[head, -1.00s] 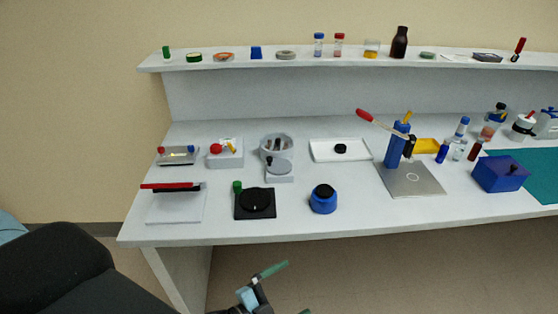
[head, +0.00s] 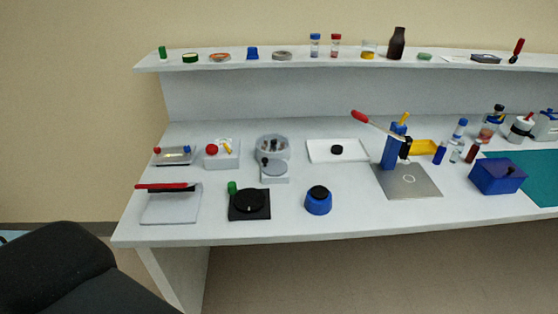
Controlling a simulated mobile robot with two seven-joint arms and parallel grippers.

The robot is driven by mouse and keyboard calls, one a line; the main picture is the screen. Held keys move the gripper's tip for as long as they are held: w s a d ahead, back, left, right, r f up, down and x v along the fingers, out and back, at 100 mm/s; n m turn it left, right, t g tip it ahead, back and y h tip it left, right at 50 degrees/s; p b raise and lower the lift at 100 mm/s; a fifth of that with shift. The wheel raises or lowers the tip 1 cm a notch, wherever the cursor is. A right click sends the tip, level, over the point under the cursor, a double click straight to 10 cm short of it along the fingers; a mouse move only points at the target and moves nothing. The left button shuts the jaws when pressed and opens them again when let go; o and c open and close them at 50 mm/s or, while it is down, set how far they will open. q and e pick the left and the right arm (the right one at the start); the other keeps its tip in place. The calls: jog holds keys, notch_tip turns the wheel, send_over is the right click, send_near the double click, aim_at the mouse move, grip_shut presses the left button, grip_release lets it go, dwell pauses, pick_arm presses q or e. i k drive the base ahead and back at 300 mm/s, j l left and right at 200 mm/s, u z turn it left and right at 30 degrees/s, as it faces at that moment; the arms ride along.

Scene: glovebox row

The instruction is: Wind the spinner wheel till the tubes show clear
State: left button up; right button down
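A pale grey round bowl (head: 272,142) stands on the bench left of centre, with a few small dark tubes inside. Their contents are too small to make out. Just in front of the bowl is a grey wheel (head: 275,168) on a pale base, which looks like the spinner wheel. It has a small dark knob (head: 265,160) at its left back edge. Neither of my grippers is in the head view, and nothing touches the wheel or the bowl.
A black turntable-like disc (head: 250,203) with a green knob and a blue pot (head: 318,201) stand nearer the front edge. A black rounded shape fills the lower left.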

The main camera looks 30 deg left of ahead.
aim_at(274, 166)
jog(key=i+l, duration=0.2)
jog(key=l, duration=0.2)
jog(key=i+l+u, duration=0.1)
jog(key=i+l, duration=0.15)
jog(key=l, duration=0.15)
jog(key=i+l, duration=0.2)
jog(key=l, duration=0.2)
jog(key=u, duration=1.4)
